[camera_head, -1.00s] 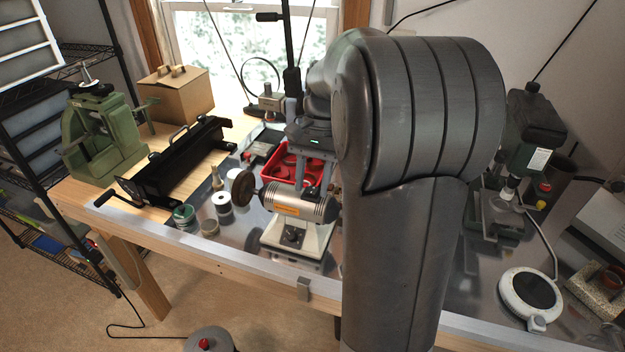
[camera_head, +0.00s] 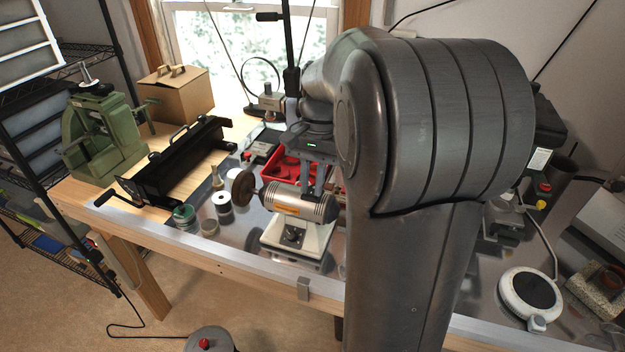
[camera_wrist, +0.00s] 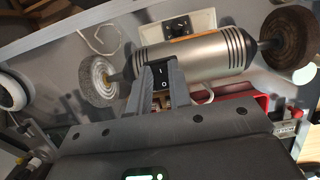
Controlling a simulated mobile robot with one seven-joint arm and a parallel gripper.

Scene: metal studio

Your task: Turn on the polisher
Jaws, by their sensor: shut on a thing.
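The polisher (camera_head: 300,203) is a silver motor with an orange label on a pale base, standing near the front of the bench. Its brown wheel (camera_head: 243,187) is on the left, and a dial is on the base front. In the wrist view the motor (camera_wrist: 207,54) lies crosswise, with a pale wheel (camera_wrist: 97,80) at left. A black switch (camera_wrist: 162,76) marked I and O sits between my fingertips. My gripper (camera_wrist: 161,70) is shut on it, at the motor's rear side. In the head view my gripper (camera_head: 313,183) is behind the motor, its tips partly hidden.
A red tray (camera_head: 285,170) stands close behind the polisher. Jars (camera_head: 184,215) and a spool (camera_head: 223,206) stand to its left, with a black bending tool (camera_head: 180,160) beyond. My arm hides much of the bench to the right. A round white device (camera_head: 530,297) lies at far right.

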